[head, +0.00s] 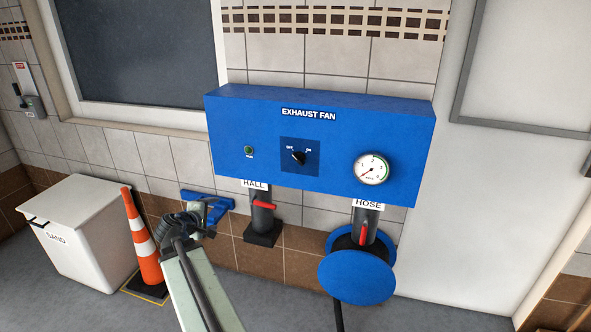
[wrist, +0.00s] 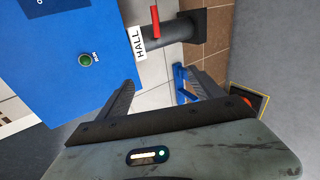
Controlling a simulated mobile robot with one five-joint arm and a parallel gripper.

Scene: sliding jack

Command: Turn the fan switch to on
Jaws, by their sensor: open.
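The fan switch (head: 299,157) is a dark knob on a small square plate on the blue EXHAUST FAN box (head: 230,120). Small marks stand above its left and right sides. Its pointer seems to lean up and left, toward the left mark, but it is small. My gripper (head: 197,212) is below and left of the box, well apart from the switch. In the wrist view my gripper (wrist: 160,78) is open, with nothing between its fingers. The box's blue face (wrist: 60,70) shows there beyond the fingers; the knob is out of that view.
A green lamp (head: 248,150) and a round gauge (head: 371,168) flank the switch. Below are HALL and HOSE pipes with red levers (head: 265,205) (head: 363,233) and a blue reel (head: 357,277). An orange cone (head: 142,240) and white sand bin (head: 85,240) stand left.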

